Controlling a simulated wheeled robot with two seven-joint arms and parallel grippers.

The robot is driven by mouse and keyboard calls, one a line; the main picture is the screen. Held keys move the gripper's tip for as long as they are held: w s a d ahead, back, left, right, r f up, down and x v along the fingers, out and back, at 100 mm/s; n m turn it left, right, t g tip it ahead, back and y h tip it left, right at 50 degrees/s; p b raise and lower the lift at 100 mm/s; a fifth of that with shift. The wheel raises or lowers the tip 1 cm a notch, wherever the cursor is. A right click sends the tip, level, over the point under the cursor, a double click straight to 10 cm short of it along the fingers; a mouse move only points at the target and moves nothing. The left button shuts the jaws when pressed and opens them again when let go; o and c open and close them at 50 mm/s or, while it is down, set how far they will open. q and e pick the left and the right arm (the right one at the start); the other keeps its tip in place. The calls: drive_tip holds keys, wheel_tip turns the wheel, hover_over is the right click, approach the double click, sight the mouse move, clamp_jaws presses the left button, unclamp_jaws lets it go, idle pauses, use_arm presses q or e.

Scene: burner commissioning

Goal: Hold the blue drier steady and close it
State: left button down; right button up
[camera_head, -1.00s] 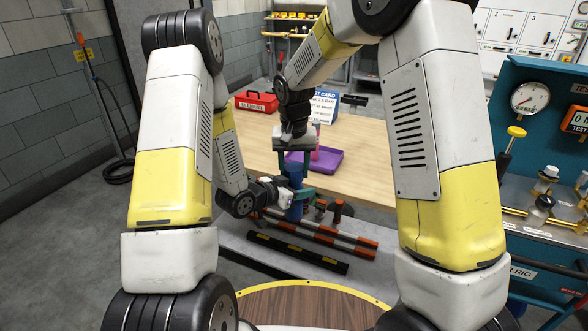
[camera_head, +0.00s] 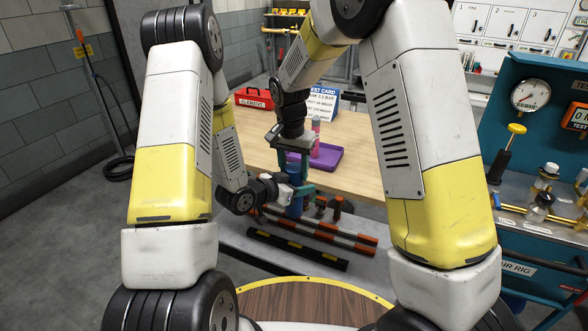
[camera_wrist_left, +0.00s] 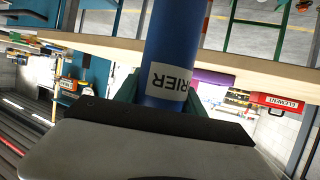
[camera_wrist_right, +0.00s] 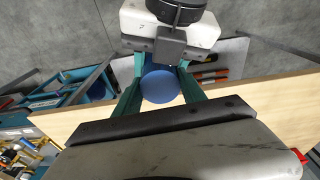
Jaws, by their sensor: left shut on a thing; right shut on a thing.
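The blue drier (camera_head: 295,208) stands upright in front of the table's near edge. My left gripper (camera_head: 299,189) is shut around its body from the side. The left wrist view shows the blue cylinder (camera_wrist_left: 175,50) between teal fingers, its label partly hidden and ending in "RIER". My right gripper (camera_head: 294,168) points down from above and is shut on the drier's top. The right wrist view shows the round blue top (camera_wrist_right: 160,87) between its teal fingers. The fingers hide the join between top and body, so I cannot tell how far it is closed.
A purple tray (camera_head: 326,158) with a pink object, a red box (camera_head: 254,98) and a test card (camera_head: 321,103) are on the wooden table (camera_head: 362,150). Red-and-white bars (camera_head: 335,235) lie low beside the drier. The teal test rig (camera_head: 535,90) stands at the right.

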drive_tip(key=m, duration=0.5)
drive_tip(key=shift+a+h, duration=0.1)
drive_tip(key=shift+h, duration=0.2)
drive_tip(key=m+g, duration=0.1)
drive_tip(key=m, duration=0.6)
drive_tip(key=o, duration=1.3)
drive_tip(key=shift+r, duration=2.25)
drive_tip(key=shift+c, duration=0.4)
